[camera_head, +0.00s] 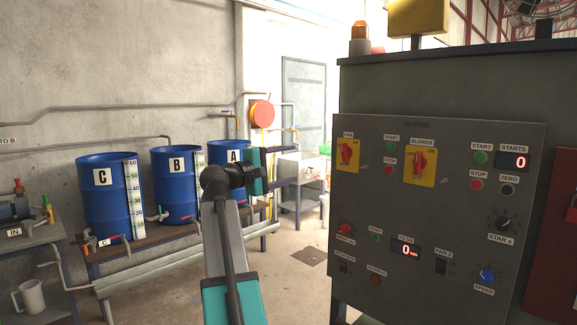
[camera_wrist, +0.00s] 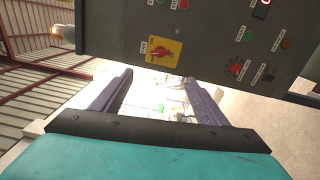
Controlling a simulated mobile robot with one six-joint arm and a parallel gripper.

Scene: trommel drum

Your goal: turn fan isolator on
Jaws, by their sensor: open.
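The fan isolator (camera_head: 348,154) is a red rotary handle on a yellow plate at the upper left of the grey control panel. It also shows in the wrist view (camera_wrist: 162,53), under the label FAN, just beyond my fingertips. Its handle looks upright in the head view; I cannot read its position marks. My gripper (camera_wrist: 158,78) is open, with two dark fingers apart and nothing held between them. In the head view my gripper stands left of the panel, clear of the isolator, with its fingers pointing towards the panel side.
A similar blower isolator (camera_head: 420,162) sits to the right on the control panel (camera_head: 440,210), among several buttons, knobs and displays. Blue drums A, B and C (camera_head: 105,195) stand on a bench (camera_head: 140,262) at the left. The floor (camera_head: 300,285) between bench and panel is clear.

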